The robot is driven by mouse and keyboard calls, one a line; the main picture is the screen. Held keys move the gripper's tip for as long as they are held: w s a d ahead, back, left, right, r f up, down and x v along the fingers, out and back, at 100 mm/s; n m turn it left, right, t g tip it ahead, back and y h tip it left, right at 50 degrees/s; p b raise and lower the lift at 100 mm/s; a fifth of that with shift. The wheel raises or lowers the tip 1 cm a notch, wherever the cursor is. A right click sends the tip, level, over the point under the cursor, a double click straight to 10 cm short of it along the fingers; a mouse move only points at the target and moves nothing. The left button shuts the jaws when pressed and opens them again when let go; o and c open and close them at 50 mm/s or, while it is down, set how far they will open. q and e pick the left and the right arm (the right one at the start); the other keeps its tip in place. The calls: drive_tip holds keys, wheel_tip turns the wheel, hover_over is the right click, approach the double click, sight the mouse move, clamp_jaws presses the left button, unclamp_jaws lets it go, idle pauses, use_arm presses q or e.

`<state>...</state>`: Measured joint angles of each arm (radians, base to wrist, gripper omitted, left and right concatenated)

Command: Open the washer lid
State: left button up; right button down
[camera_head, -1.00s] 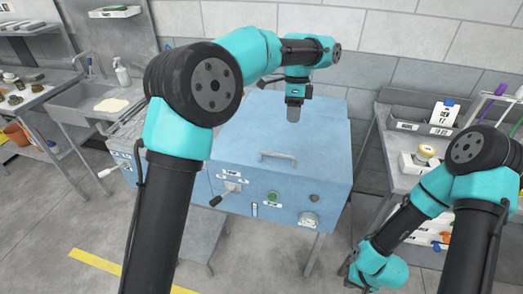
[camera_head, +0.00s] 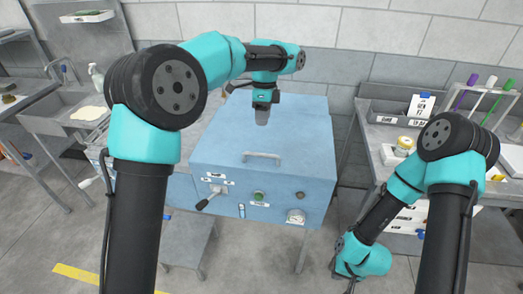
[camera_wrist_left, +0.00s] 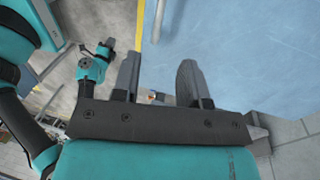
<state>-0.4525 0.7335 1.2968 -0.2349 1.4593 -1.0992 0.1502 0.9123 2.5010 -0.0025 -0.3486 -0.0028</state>
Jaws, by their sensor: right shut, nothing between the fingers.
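The washer (camera_head: 225,178) is a light blue metal box on legs, in the middle of the head view. Its flat lid (camera_head: 290,130) is down, with a bar handle (camera_head: 262,155) near the front edge. My left gripper (camera_head: 262,116) points down over the lid, behind the handle, apart from it. In the left wrist view its two fingers (camera_wrist_left: 158,82) are spread with nothing held, and the blue lid surface (camera_wrist_left: 240,45) fills the upper right. My right gripper (camera_head: 349,284) hangs low to the right of the washer, shut and empty, only partly visible.
A sink (camera_head: 65,115) stands at the left. A grey bench (camera_head: 375,155) with bins and a yellow-topped jar (camera_head: 405,144) stands at the right. The washer's front has a lever (camera_head: 207,200), a green button (camera_head: 259,196) and a gauge (camera_head: 296,217). A block wall is behind.

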use_arm(q)
drive_tip(key=f, duration=0.4)
drive_tip(key=s+f, duration=0.1)
drive_tip(key=f, duration=0.3)
drive_tip(key=s+f, duration=0.1)
drive_tip(key=f, duration=0.3)
drive_tip(key=shift+s+a+f, duration=0.1)
drive_tip(key=shift+s, duration=0.1)
drive_tip(key=shift+c, duration=0.4)
clamp_jaws()
